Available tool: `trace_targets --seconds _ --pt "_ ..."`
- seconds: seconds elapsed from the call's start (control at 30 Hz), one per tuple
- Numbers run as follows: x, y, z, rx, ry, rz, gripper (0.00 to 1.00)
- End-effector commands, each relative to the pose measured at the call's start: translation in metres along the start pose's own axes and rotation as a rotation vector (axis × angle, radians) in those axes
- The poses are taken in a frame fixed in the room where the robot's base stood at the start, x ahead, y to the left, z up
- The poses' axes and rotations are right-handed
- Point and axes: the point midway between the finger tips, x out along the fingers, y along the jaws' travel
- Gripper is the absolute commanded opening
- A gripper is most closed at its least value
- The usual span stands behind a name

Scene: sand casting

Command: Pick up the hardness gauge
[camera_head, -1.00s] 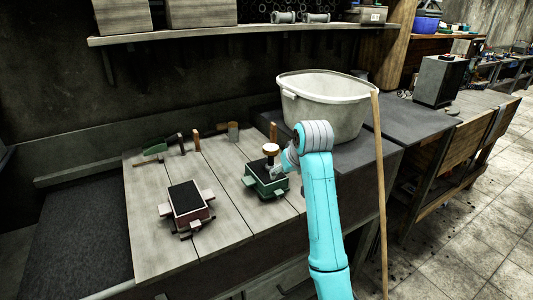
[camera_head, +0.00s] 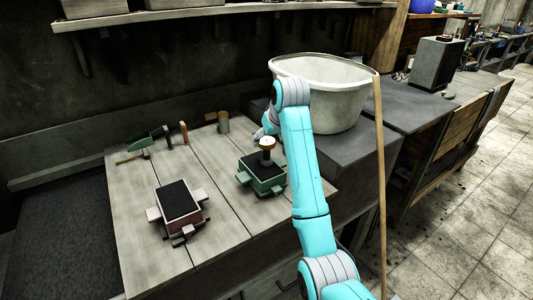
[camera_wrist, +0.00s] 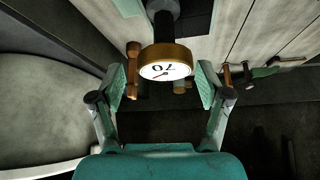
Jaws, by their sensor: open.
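The hardness gauge (camera_head: 267,146) stands upright on the dark sand of the green moulding box (camera_head: 262,178), with its round dial facing up. In the wrist view the gauge (camera_wrist: 166,62) shows a brass rim, a white dial with the digits 70 and a dark stem. My gripper (camera_wrist: 160,84) is open, with one teal pad on each side of the dial and gaps between pads and gauge. In the head view my arm reaches in behind and right of the gauge; the fingertips are mostly hidden there.
A large pale tub (camera_head: 330,100) stands close to the right of my arm. A pinkish moulding box (camera_head: 178,205) sits to the left on the plank bench (camera_head: 135,245). Several hand tools (camera_head: 168,137) lie or stand at the back. The bench front is clear.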

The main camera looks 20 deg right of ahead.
Motion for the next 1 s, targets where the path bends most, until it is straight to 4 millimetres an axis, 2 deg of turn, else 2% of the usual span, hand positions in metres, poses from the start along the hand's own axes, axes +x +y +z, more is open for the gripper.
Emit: trace_targets --seconds 0.3,0.6,0.67,0.9,1.0 --pt "0.041 -0.006 0.001 0.000 -0.002 0.000 0.76" --pt "0.045 -0.006 0.001 0.000 0.000 0.000 0.76" --pt "0.045 -0.006 0.001 0.000 0.000 0.000 0.64" --pt "0.045 -0.006 0.000 0.000 0.001 0.000 0.04" --pt "0.045 -0.006 0.000 0.000 0.001 0.000 0.01"
